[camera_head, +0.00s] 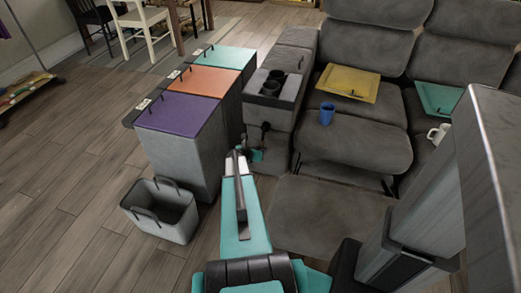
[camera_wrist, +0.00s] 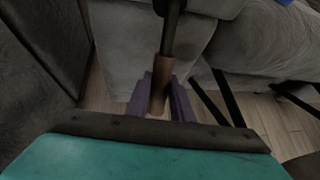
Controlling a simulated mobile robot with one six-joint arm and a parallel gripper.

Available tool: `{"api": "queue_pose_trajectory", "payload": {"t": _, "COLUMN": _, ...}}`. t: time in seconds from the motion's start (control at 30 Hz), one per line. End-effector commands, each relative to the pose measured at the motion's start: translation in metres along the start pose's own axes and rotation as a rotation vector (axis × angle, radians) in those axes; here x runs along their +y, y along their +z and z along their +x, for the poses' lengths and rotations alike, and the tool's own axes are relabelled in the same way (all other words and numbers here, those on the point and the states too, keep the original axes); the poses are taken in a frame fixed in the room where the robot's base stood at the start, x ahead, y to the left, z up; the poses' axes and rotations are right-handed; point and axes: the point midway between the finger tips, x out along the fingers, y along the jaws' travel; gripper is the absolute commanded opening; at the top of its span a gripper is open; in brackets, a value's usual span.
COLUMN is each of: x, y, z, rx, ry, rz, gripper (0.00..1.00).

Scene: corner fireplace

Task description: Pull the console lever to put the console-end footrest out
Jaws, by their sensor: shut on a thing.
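The grey console (camera_head: 279,110) with two dark cup holders stands at the left end of the sofa. Its lever shows in the wrist view as a dark rod with a brown grip (camera_wrist: 162,75). My gripper (camera_wrist: 160,108) has its purple fingers around the brown grip, shut on it. In the head view my gripper (camera_head: 256,154) is low at the console's front, partly hidden by my arm. The console-end footrest (camera_head: 325,215) is a grey pad lying out in front of the seat, low over the floor, with dark struts (camera_head: 386,187) showing behind it.
A blue cup (camera_head: 327,113) and a yellow tray (camera_head: 347,83) rest on the console-end seat. A teal tray (camera_head: 437,98) and white mug (camera_head: 438,134) are farther right. Bins with purple (camera_head: 182,115), orange and teal lids stand left; a grey basket (camera_head: 163,211) sits before them.

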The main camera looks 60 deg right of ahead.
Motion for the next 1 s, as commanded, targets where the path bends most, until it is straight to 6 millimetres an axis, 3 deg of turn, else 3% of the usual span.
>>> {"api": "queue_pose_trajectory", "payload": {"t": 0.07, "x": 0.0, "y": 0.001, "z": -0.001, "rx": -0.002, "ry": -0.002, "rz": -0.002, "gripper": 0.0}}
{"api": "queue_pose_trajectory", "payload": {"t": 0.1, "x": 0.0, "y": 0.001, "z": -0.001, "rx": -0.002, "ry": -0.002, "rz": -0.002, "gripper": 0.22}}
{"api": "queue_pose_trajectory", "payload": {"t": 0.2, "x": 0.0, "y": 0.001, "z": -0.002, "rx": -0.002, "ry": -0.002, "rz": -0.002, "gripper": 0.39}}
{"api": "queue_pose_trajectory", "payload": {"t": 0.67, "x": 0.001, "y": 0.0, "z": -0.005, "rx": -0.001, "ry": 0.0, "rz": -0.002, "gripper": 0.39}}
{"api": "queue_pose_trajectory", "payload": {"t": 1.0, "x": 0.0, "y": 0.0, "z": -0.033, "rx": -0.001, "ry": 0.0, "rz": -0.002, "gripper": 0.39}}
